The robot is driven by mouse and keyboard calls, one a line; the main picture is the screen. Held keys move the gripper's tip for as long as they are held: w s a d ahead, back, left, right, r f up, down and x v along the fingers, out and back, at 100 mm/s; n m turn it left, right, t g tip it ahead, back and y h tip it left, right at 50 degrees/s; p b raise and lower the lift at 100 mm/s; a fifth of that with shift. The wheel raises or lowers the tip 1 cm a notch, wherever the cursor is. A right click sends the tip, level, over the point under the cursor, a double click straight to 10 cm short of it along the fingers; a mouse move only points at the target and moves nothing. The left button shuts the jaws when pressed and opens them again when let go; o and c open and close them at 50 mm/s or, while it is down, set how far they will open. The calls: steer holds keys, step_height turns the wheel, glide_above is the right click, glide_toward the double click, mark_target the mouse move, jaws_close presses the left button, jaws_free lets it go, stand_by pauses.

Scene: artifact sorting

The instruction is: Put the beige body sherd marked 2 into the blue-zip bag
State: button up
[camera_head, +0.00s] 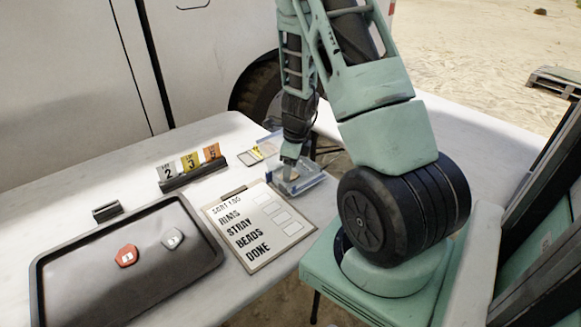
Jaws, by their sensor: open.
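A clear bag with blue edging (313,181) lies open on the table, right of the clipboard. A small beige piece (291,174) sits in or on this bag; its mark is too small to read, so I cannot confirm that it is the sherd marked 2. My gripper (289,162) points down just above the beige piece, with its fingers open. Whether a fingertip touches the piece cannot be told. My arm hides part of the area behind the bag.
A dark tray (75,262) at left holds a red sherd (127,256) and a grey sherd (172,238). A clipboard (252,262) lies between tray and bag. Number cards (191,163) stand behind.

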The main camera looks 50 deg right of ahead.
steer(key=shift+r+p, duration=1.55)
steer(key=shift+r, duration=0.2)
steer(key=o, duration=0.6)
steer(key=shift+c, duration=0.2)
step_height(320, 180, up, 17)
steer(key=s+p, duration=0.2)
steer(key=p, duration=0.2)
steer(key=shift+d, duration=0.45)
steer(key=shift+w+a+r, duration=0.1)
